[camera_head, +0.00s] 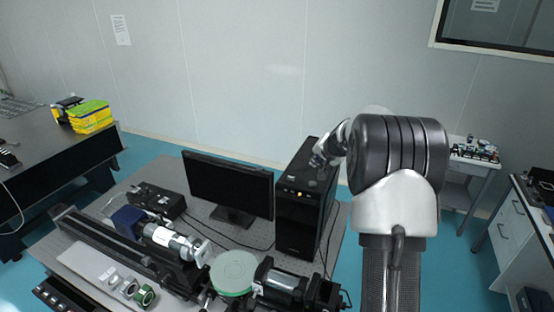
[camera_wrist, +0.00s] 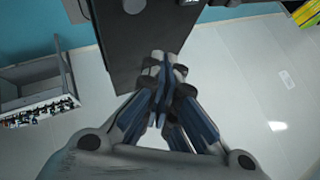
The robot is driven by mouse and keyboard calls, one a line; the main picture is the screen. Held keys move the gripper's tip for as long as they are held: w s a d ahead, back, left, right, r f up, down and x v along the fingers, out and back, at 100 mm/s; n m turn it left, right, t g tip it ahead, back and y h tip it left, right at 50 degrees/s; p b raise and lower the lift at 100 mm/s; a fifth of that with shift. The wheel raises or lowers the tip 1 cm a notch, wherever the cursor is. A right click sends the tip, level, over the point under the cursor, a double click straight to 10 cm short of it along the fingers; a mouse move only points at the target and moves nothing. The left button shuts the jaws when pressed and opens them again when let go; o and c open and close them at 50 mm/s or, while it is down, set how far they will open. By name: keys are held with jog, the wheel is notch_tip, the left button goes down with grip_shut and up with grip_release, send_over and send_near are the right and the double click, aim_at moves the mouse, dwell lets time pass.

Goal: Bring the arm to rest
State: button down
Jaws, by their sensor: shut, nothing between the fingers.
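My gripper (camera_head: 318,161) shows at the end of my arm in the head view, small and partly hidden by my own wrist links. It appears in front of or just over the top of the black computer tower (camera_head: 298,222); the gap between them cannot be judged. In the wrist view my gripper (camera_wrist: 166,62) has its fingers drawn together at the tips, with nothing held between them. A dark panel lies behind the fingertips there. My arm is raised and bent, and its large dark joint covers part of the wall in the head view.
A monitor (camera_head: 228,185) stands left of the tower on an optical table with a green disc (camera_head: 234,272) and metal instruments. A side table (camera_head: 474,161) with small parts stands at the right. Yellow-green boxes (camera_head: 91,117) sit on the left table. Blue floor lies between the tables.

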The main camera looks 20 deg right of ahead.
jog(key=s+a+n+y+b, duration=0.1)
jog(key=s+a+n+b, duration=0.15)
jog(key=s+a, duration=0.4)
jog(key=s+a+r+n+g+y+b, duration=0.1)
jog(key=s+a+b, duration=0.25)
jog(key=a, duration=0.55)
jog(key=s+a+n+y+b, duration=0.15)
jog(key=s+a+b, duration=0.25)
jog(key=a, duration=0.4)
jog(key=s+a+f+n+g+b, duration=0.1)
jog(key=s+a+f+n+b, duration=0.1)
jog(key=s+f, duration=0.3)
jog(key=s+a+f+n+g+h+b, duration=0.1)
jog(key=s+a+f+b, duration=0.3)
jog(key=s, duration=1)
jog(key=s+a+f+n+g+b, duration=0.1)
jog(key=s+a+f+n+b, duration=0.2)
jog(key=s+f, duration=0.3)
jog(key=s+b, duration=0.1)
jog(key=s, duration=0.2)
jog(key=shift+s+a+n+b, duration=0.2)
jog(key=shift+a+n+b, duration=0.1)
jog(key=shift+b, duration=0.1)
jog(key=shift+d+f+h, duration=0.1)
jog(key=shift+h, duration=0.15)
